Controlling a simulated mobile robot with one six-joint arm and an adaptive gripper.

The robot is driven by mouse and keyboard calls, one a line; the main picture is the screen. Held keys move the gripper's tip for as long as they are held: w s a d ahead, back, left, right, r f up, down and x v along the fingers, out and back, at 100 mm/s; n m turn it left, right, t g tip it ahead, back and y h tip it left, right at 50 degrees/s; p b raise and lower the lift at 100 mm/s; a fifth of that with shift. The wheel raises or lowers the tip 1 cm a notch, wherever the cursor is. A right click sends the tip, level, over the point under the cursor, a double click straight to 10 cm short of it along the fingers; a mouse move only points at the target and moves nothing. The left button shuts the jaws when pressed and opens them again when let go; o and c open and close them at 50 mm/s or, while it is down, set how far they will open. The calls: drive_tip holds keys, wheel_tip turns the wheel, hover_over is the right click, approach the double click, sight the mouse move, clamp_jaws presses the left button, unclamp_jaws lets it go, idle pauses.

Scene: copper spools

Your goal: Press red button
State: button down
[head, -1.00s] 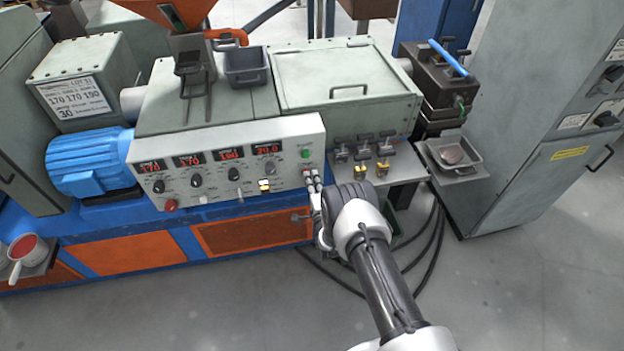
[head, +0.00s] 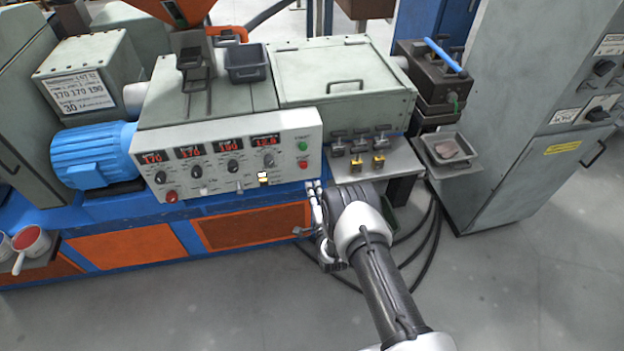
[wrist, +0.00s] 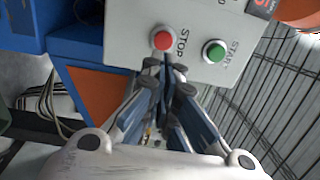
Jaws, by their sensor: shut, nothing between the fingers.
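The red button (head: 303,164) is on the right end of the white control panel (head: 225,190), below the green button (head: 303,146). In the wrist view the red button (wrist: 162,40) is labelled STOP, and the green button (wrist: 214,51) beside it is labelled START. My gripper (head: 313,187) is just below and in front of the panel's right end. In the wrist view my gripper (wrist: 166,68) has its fingers together and empty. Its tips appear just below the red button, which is fully visible; they look apart from it.
Another red knob (head: 172,196) is at the panel's lower left. A small shelf with yellow-marked valves (head: 358,164) stands right of the panel. A grey cabinet (head: 530,120) is farther right. The floor in front is mostly clear, with black cables (head: 428,235) on it.

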drive_tip(key=shift+p+v, duration=0.65)
drive_tip(key=shift+v, duration=2.1)
drive_tip(key=shift+f, duration=0.15)
drive_tip(key=w+r+n+g+h, duration=0.1)
drive_tip(key=w+r+n, duration=0.1)
drive_tip(key=w+r, duration=0.7)
drive_tip(key=d+r+n+g+h, duration=0.2)
drive_tip(key=d+r+n+g, duration=0.15)
drive_tip(key=r, duration=1.15)
drive_tip(key=s+d+r+n+g, duration=0.2)
drive_tip(key=s+d+r, duration=0.3)
drive_tip(key=r, duration=0.4)
drive_tip(key=s+d+r+n+g+h, duration=0.1)
drive_tip(key=s+d+r+n+g, duration=0.3)
drive_tip(key=s, duration=0.6)
drive_tip(key=s+d+r+t+h, duration=0.1)
drive_tip(key=s+r, duration=0.4)
drive_tip(key=s, duration=0.5)
drive_tip(key=s+d+n+g, duration=0.2)
drive_tip(key=s+n+g, duration=0.1)
drive_tip(key=s, duration=1.7)
drive_tip(key=shift+s+d+f, duration=0.3)
drive_tip(key=shift+d+f, duration=0.05)
drive_tip(key=shift+d, duration=0.05)
